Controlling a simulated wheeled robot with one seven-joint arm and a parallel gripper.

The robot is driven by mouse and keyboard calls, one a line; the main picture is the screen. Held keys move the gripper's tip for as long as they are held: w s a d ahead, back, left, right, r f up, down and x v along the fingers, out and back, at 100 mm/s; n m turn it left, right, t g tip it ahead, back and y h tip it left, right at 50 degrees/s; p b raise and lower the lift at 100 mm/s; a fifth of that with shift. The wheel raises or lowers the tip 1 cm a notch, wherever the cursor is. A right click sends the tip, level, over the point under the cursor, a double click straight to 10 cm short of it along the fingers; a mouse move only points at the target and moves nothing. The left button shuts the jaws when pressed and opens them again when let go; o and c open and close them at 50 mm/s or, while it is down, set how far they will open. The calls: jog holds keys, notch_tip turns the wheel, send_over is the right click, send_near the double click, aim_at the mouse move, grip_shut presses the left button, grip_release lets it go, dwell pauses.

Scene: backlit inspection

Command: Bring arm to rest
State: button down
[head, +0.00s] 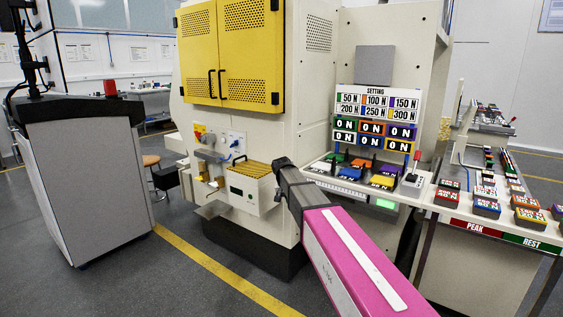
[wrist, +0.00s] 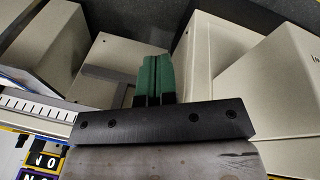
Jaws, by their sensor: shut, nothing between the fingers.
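My gripper (wrist: 155,79) shows in the wrist view with its two green fingertips pressed together and nothing between them. It points toward cream machine housings, with dark floor visible between them. I cannot make out the gripper in the head view. There my pink and dark grey arm (head: 345,250) reaches up from the bottom edge. Its dark end stands in front of the cream machine (head: 305,130), beside the yellow-topped box (head: 249,170); whether they touch cannot be told.
Right of my arm is a panel with a SETTING board (head: 376,103) and coloured force blocks (head: 381,183). A bench marked PEAK and REST (head: 498,233) holds several more blocks. A grey console (head: 85,180) stands at left.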

jog(key=s+d+f, duration=0.5)
jog(key=s, duration=0.4)
jog(key=s+d+f+n+y, duration=0.1)
jog(key=s+d+f, duration=0.4)
jog(key=s, duration=0.4)
jog(key=s+d+f+n+g+y, duration=0.1)
jog(key=s+d+f, duration=0.4)
jog(key=s, duration=0.5)
jog(key=shift+f, duration=0.55)
jog(key=shift+s+d, duration=0.1)
